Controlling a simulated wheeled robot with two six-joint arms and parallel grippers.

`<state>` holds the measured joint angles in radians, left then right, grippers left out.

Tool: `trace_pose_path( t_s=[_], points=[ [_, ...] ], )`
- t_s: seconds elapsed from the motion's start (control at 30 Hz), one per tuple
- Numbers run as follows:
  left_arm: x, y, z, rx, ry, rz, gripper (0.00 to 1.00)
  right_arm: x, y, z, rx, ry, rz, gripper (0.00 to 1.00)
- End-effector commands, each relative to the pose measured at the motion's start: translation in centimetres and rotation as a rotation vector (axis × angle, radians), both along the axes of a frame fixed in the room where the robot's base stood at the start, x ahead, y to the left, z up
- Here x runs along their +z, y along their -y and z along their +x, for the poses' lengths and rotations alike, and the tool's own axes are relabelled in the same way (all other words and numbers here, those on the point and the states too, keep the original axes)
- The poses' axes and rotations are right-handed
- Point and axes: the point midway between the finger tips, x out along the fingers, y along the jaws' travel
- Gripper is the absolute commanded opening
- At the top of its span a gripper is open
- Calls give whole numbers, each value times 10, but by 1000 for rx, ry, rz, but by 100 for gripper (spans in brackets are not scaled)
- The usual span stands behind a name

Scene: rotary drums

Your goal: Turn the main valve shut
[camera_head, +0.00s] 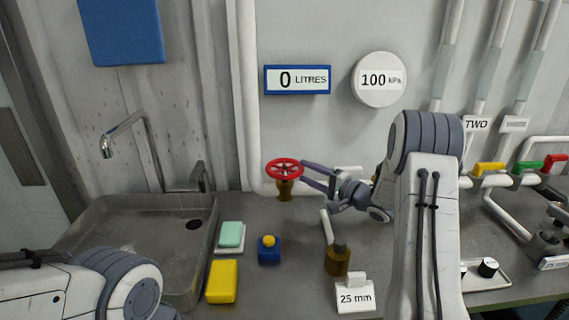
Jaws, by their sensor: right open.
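The main valve appears to be the red handwheel (284,168) on a brass-coloured body (285,190), at the foot of the white pipe by the back wall. My right gripper (304,172) is at the wheel's right edge, its two fingers open and pointing left at the rim. I cannot tell whether the fingers touch the rim or straddle it. Of my left arm only a link shows at the bottom left; its gripper is out of view. The wall display (297,80) reads 0 LITRES and the round gauge (379,80) reads 100 kPa.
A sink (100,215) with a tap lies left. A soap dish (230,240), yellow sponge (222,281), blue block with a yellow knob (269,252), brown bottle (338,259) and "25 mm" block (355,296) stand on the counter. Yellow (489,168), green (525,167) and red (555,160) levers are right.

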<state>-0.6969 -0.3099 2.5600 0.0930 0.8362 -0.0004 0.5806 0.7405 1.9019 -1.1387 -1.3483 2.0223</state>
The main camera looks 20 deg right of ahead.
Motion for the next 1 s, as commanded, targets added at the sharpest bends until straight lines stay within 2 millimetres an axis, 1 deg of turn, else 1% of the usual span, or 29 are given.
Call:
trace_pose_path(
  t_s=[0.2, 0.4, 0.5, 0.6, 0.87, 0.97, 1.0],
  points=[
    [9, 0, 0, 0, 0, 0, 50, 1, -18, 36, -2, 0, -1, 52],
    [14, 0, 0, 0, 0, 0, 50, 1, -33, 63, -2, -1, -3, 52],
    [15, 0, 0, 0, 0, 0, 50, 0, -38, 72, -2, 0, -2, 52],
    [16, 0, 0, 0, 0, 0, 50, 0, -41, 76, -2, -1, -3, 52],
    [15, 0, 0, 0, 0, 0, 50, 0, -42, 77, -2, -1, -3, 52],
    [15, 0, 0, 0, 0, 0, 50, 0, -43, 77, -2, -1, -3, 18],
    [15, 0, 0, 0, 0, 0, 50, 0, -43, 77, -2, -1, -3, 3]
  ],
)
